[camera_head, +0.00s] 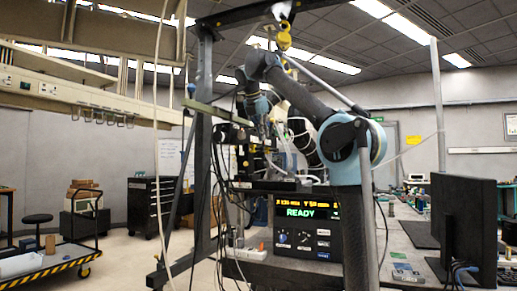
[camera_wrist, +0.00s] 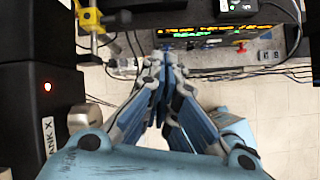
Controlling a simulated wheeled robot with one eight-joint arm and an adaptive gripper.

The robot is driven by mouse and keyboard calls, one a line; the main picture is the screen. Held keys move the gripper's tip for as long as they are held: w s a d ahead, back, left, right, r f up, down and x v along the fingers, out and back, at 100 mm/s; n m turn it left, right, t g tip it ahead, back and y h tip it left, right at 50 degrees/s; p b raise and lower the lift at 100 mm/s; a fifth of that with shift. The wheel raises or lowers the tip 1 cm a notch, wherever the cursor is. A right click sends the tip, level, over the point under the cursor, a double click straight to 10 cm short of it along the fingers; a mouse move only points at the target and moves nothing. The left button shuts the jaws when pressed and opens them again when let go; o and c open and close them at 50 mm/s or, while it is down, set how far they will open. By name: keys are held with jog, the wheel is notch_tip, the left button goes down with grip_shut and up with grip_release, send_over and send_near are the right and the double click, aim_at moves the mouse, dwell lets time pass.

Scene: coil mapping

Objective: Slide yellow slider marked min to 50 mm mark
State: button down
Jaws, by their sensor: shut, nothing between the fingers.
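My gripper (camera_wrist: 164,60) is shut and empty, its blue-grey fingers together in the wrist view. In the head view its end is small and crowded among dark parts and cables around the frame, so the fingertips are not clear there. No slider marked min can be made out in either view, nor any 50 mm mark. A yellow clamp-like part (camera_wrist: 91,18) on an upright stands at the upper left of the wrist view, apart from the fingers; I cannot read any marking on it.
A control box (camera_head: 300,213) with a lit READY display stands below my arm. A monitor (camera_head: 468,220) is at right. A dark box (camera_wrist: 28,95) with a red light is left of my gripper. Cables hang by the dark frame (camera_head: 203,130). A yellow hook (camera_head: 284,38) hangs above.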

jog(key=a+r+n, duration=0.4)
jog(key=w+x, duration=0.1)
jog(key=x, duration=0.9)
jog(key=shift+w+a+t, duration=0.15)
jog(key=shift+a+t, duration=0.1)
jog(key=shift+t, duration=0.15)
jog(key=shift+w+d, duration=0.3)
jog(key=shift+w, duration=0.5)
jog(key=shift+w+d, duration=0.25)
jog(key=shift+w, duration=0.55)
jog(key=shift+w+d, duration=0.3)
jog(key=shift+w, duration=0.5)
jog(key=shift+s+r, duration=0.1)
jog(key=shift+r, duration=0.1)
jog(key=v, duration=0.9)
jog(key=shift+r, duration=0.25)
jog(key=shift+s, duration=0.15)
jog(key=shift+m, duration=0.3)
